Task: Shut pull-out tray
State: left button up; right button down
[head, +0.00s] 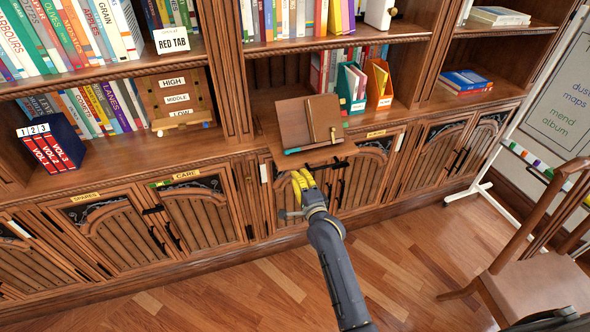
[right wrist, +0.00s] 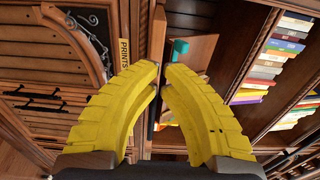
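The wooden pull-out tray (head: 268,135) juts out from the middle of the bookcase, above the lower cabinet doors. A brown book-like stand (head: 324,118) with a teal strip rests on it. A dark handle (head: 330,166) shows at its front. My right gripper (head: 301,178) is just below and in front of the tray's front edge, left of the handle's middle. Its yellow fingers (right wrist: 162,66) curve together with their tips nearly meeting in the right wrist view. I see nothing held between them. Whether they touch the tray is unclear. My left gripper is not in view.
Arched cabinet doors (head: 205,211) line the front below. A teal holder (head: 351,88) and an orange holder (head: 379,83) stand on the shelf behind the tray. A chair (head: 540,280) and a whiteboard (head: 562,95) are at the right. The floor in front is mostly open.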

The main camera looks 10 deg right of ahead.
aim_at(293, 166)
jog(key=shift+w+a, duration=0.15)
jog(key=shift+w, duration=0.8)
jog(key=shift+w+a, duration=0.1)
jog(key=shift+w, duration=0.85)
